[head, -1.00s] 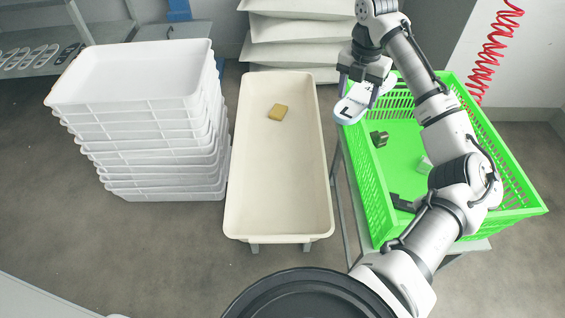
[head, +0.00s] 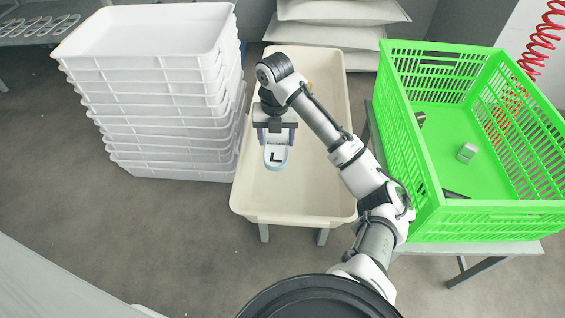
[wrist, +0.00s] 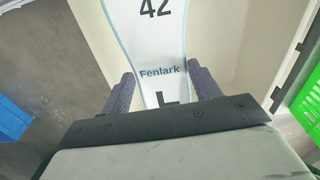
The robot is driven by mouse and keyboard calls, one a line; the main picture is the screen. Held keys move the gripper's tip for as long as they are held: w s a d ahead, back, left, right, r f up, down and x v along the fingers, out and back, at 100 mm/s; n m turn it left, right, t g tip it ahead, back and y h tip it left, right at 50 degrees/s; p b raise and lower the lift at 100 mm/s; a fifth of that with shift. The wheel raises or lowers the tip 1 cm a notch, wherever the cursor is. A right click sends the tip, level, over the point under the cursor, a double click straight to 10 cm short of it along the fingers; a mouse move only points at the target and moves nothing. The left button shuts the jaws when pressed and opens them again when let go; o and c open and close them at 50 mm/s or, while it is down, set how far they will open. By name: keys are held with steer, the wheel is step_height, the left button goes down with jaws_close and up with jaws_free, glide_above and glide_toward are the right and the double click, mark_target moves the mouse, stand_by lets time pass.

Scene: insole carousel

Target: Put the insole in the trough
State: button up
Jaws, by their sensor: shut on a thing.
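The insole (head: 276,156) is pale with a light blue edge and a dark L mark. In the wrist view the insole (wrist: 157,45) shows "42" and "Fenlark". My gripper (head: 275,138) is shut on the insole, its two dark fingers (wrist: 160,88) on either side of it. The trough (head: 300,203) is a long cream basin on legs. The gripper and insole are over the trough's left-middle part in the head view. I cannot tell how high above its floor the insole is. My arm hides part of the trough.
A tall stack of white trays (head: 150,43) stands left of the trough. A green crate (head: 415,150) stands on the right with a small grey block (head: 467,152) and dark items inside. White sacks (head: 340,10) lie behind the trough. A small yellowish block (head: 309,85) is partly hidden behind my arm.

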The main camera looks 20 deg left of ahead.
mark_target(277, 177)
step_height(277, 177, down, 15)
steer(key=b, duration=0.4)
steer(key=shift+f, duration=0.2)
steer(key=o, duration=1)
steer(key=shift+c, duration=0.2)
